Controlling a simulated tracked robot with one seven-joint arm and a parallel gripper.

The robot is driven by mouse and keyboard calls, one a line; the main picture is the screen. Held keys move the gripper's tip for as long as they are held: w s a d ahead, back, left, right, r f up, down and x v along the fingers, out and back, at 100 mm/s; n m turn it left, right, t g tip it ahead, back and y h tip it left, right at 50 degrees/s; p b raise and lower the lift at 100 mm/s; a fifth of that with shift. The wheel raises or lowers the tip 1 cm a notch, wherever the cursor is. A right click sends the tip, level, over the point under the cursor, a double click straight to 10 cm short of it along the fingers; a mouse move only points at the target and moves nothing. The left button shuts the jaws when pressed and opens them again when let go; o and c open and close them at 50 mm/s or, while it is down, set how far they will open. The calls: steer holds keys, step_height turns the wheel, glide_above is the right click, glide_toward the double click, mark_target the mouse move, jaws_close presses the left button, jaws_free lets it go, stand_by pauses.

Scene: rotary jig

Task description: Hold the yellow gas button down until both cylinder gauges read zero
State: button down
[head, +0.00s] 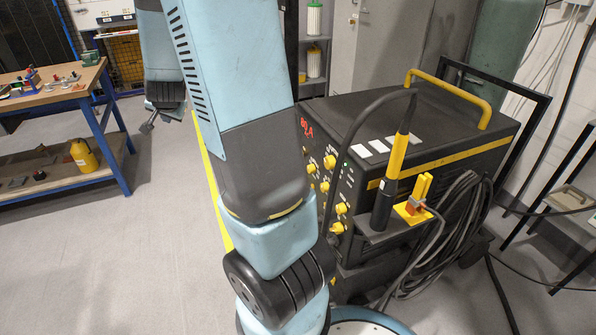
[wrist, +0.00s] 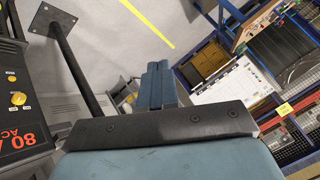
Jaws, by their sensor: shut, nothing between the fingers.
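A black welding machine (head: 400,140) with yellow trim stands at the right in the head view. Its front panel carries several yellow knobs (head: 330,162); I cannot tell which, if any, is the gas button. A grey-green cylinder (head: 497,40) stands behind the machine; no gauges can be made out. My gripper (head: 148,127) hangs in the air at the upper left of the machine, well apart from it. In the wrist view my gripper (wrist: 158,68) is shut and empty. That view also shows a panel edge with a yellow knob (wrist: 18,98) at the left.
A torch (head: 397,155) and coiled cables (head: 465,215) hang at the machine's near right side. The floor between bench and machine is clear.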

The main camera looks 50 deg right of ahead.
steer(key=w+d+f+m+g+h, duration=0.15)
steer(key=d+f+m+h, duration=0.5)
steer(key=d+f, duration=1.15)
steer(key=s+d+f+m+g+h, duration=0.1)
steer(key=s+d+f+h, duration=0.1)
steer(key=f, duration=0.4)
steer(key=s+d+f+m+g+h, duration=0.1)
steer(key=s+d+f+m+h, duration=0.1)
steer(key=s+d+f, duration=0.3)
steer(key=s+d+f+m+g+h, duration=0.1)
steer(key=s+d+f+h, duration=0.1)
steer(key=s+f, duration=0.3)
step_height(320, 180, down, 3)
steer(key=shift+s+d+f, duration=0.1)
steer(key=shift+s+d, duration=0.3)
steer(key=shift+d, duration=0.25)
steer(key=s+d, duration=0.4)
steer(key=d, duration=0.3)
steer(key=shift+d, duration=0.3)
steer(key=shift+s+d, duration=0.2)
steer(key=shift+s+d, duration=0.15)
steer(key=shift+d, duration=0.05)
